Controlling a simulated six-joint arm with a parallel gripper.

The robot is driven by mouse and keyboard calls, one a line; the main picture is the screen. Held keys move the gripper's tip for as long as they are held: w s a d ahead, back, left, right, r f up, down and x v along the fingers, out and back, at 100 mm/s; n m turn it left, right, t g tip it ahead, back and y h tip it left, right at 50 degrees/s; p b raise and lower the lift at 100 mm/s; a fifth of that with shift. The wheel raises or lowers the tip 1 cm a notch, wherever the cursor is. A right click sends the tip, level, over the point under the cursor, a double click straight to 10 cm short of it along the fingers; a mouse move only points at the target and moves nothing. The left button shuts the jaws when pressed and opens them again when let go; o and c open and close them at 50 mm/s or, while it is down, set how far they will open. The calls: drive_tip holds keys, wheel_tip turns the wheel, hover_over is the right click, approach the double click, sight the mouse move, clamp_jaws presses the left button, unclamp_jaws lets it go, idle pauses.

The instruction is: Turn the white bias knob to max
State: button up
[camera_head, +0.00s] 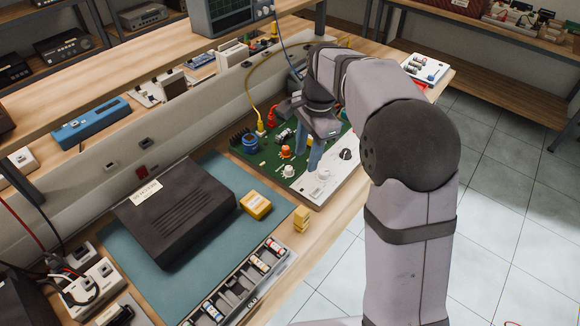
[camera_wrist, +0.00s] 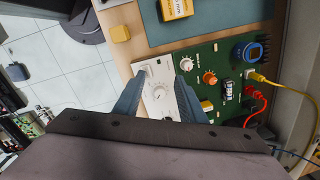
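A green circuit board (camera_head: 268,152) with a white panel (camera_head: 318,189) lies at the bench's front edge. A white knob (camera_wrist: 158,92) with dial marks around it sits on the white panel in the wrist view; it also shows in the head view (camera_head: 323,174). My gripper (camera_wrist: 160,77) is open, with a blue-grey finger on each side of this knob in the picture. I cannot tell if the fingers touch it. A second white knob (camera_wrist: 186,64) and an orange knob (camera_wrist: 209,76) are on the green part. A black knob (camera_head: 346,154) is on the white panel.
Yellow and red plugs (camera_wrist: 256,77) with cables stand at the board's far side. A black box (camera_head: 175,210), a yellow meter (camera_head: 256,205) and a parts tray (camera_head: 240,284) lie to the left. A small yellow block (camera_head: 301,217) is near the edge. Open floor lies right.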

wheel_tip(320, 180, down, 6)
drive_tip(key=a+r+n, duration=0.1)
drive_tip(key=a+n, duration=0.1)
drive_tip(key=n, duration=0.4)
drive_tip(key=n+t+y, duration=0.1)
drive_tip(key=n+t, duration=0.2)
drive_tip(key=n, duration=1)
approach(289, 168)
drive_tip(key=shift+w+f, duration=0.1)
drive_tip(key=shift+f, duration=0.3)
drive_tip(key=shift+p+x, duration=0.75)
drive_tip(key=shift+x, duration=2.95)
drive_tip(key=shift+r, duration=0.1)
clamp_jaws()
